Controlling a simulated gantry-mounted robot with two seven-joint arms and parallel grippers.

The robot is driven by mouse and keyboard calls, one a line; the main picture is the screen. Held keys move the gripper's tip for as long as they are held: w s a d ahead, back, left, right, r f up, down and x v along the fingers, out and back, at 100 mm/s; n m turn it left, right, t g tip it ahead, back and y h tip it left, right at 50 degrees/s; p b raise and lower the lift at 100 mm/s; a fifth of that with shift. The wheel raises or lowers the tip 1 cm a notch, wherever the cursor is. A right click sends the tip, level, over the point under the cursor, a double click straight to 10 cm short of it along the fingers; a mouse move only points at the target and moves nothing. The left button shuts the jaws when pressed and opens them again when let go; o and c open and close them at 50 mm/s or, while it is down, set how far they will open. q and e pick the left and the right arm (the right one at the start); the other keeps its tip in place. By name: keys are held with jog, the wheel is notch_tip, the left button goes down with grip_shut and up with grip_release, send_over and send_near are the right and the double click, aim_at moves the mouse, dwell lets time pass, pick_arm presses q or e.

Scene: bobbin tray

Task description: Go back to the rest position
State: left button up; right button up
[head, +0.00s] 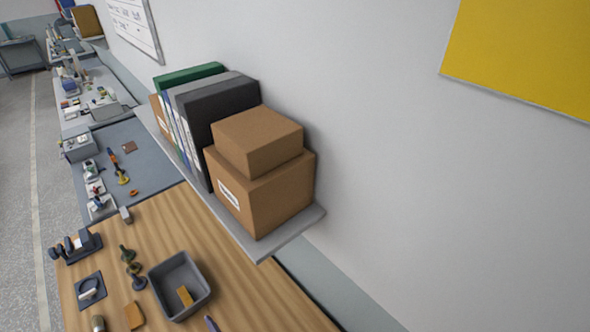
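Neither of my grippers shows in the head view, and no part of my arms can be made out. The wooden bench (165,230) fills the lower left of the picture. A grey open bin (165,268) stands on it with a tan block (185,296) inside. Several dark spool-like pieces (134,268) stand in a row just left of the bin. Whether these are bobbins is too small to tell.
A wall shelf (282,233) holds cardboard boxes (262,190) and binders (220,112) above the bench. A dark fixture (75,247), a dark square pad (90,289) and a tan block (134,316) lie toward the bench's left edge. More benches extend behind.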

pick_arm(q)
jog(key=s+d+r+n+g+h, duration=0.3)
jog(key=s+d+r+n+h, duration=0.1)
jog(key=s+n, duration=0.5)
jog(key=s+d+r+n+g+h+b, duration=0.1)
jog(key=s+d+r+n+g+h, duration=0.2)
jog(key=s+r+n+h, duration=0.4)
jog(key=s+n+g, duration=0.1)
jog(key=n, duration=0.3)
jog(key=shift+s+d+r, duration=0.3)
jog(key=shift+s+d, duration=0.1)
